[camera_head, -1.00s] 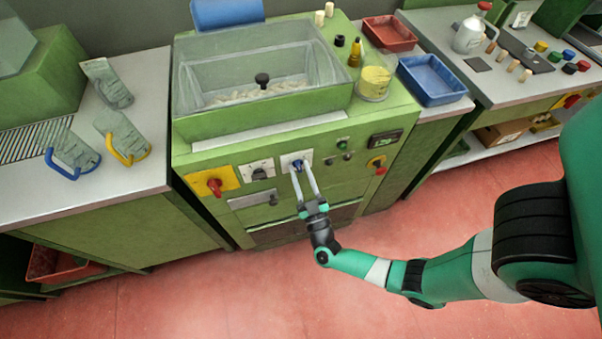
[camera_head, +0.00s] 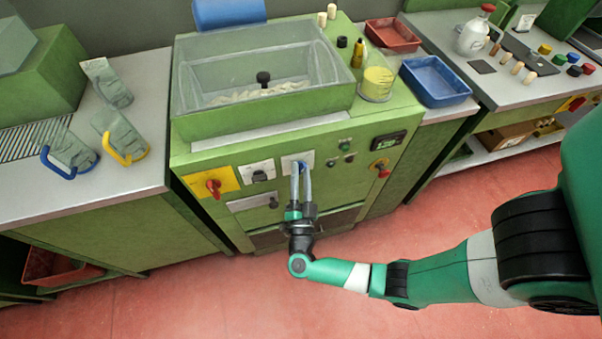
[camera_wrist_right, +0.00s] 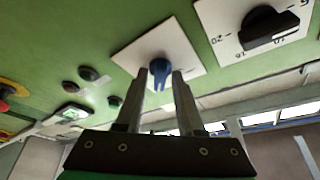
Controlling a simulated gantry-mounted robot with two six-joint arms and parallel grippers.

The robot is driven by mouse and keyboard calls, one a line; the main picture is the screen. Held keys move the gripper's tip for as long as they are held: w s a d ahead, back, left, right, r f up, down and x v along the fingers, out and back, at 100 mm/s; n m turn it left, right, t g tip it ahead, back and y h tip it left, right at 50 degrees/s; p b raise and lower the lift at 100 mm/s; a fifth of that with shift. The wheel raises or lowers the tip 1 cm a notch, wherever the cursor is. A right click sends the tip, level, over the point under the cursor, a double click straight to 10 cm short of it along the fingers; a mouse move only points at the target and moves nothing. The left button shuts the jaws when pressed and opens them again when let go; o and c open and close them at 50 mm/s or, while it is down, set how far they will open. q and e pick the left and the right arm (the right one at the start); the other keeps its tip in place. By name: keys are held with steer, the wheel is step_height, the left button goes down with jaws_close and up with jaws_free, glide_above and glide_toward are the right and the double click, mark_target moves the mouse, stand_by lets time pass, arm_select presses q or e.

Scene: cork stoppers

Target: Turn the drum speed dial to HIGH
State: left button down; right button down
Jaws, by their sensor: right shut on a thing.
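The blue dial (camera_wrist_right: 159,67) sits on a white square plate (camera_wrist_right: 184,48) on the green machine front. In the head view the plate (camera_head: 288,162) shows, with the dial mostly behind my fingertips. My right gripper (camera_head: 302,168) reaches up to the dial from below. In the right wrist view its two fingers (camera_wrist_right: 160,78) stand on either side of the blue dial, shut on it. The dial's pointer and markings are too small or hidden to read its setting. My left gripper is not in view.
A black dial (camera_head: 259,175) on a numbered white plate lies left of the blue dial, and a red switch (camera_head: 213,186) on a yellow plate further left. To the right are small buttons, a display (camera_head: 388,142) and a red stop button (camera_head: 384,173). The floor in front is clear.

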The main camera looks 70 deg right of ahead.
steer(key=shift+m+g, duration=0.4)
steer(key=shift+m, duration=0.4)
steer(key=c, duration=0.8)
jaws_free()
steer(key=shift+c, duration=0.2)
steer(key=v, duration=1.1)
steer(key=shift+a, duration=0.3)
steer(key=shift+s, duration=0.15)
